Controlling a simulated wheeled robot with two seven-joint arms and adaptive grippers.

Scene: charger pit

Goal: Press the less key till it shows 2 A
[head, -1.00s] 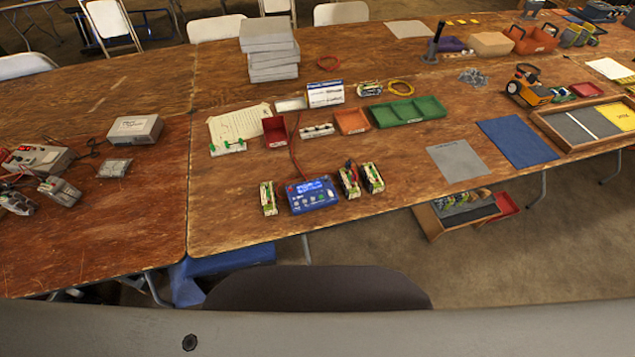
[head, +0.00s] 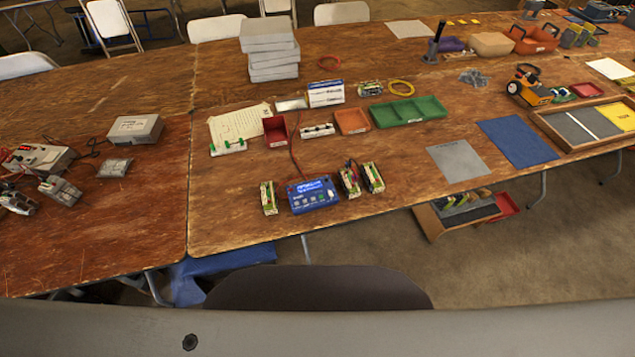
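A blue charger (head: 313,195) with a small lit screen (head: 316,186) and a row of small keys below it lies near the front edge of the wooden table. The screen text and the key labels are too small to read. A red lead runs from the charger towards the back. One battery pack (head: 268,198) stands to the left of the charger, and two more packs (head: 349,182) stand to its right. Neither of my grippers is in view.
Behind the charger are a red bin (head: 275,131), an orange bin (head: 352,121) and a green tray (head: 408,112). A grey mat (head: 458,161) and a blue mat (head: 517,142) lie to the right. Grey boxes (head: 269,49) are stacked at the back. Table in front of the charger is bare.

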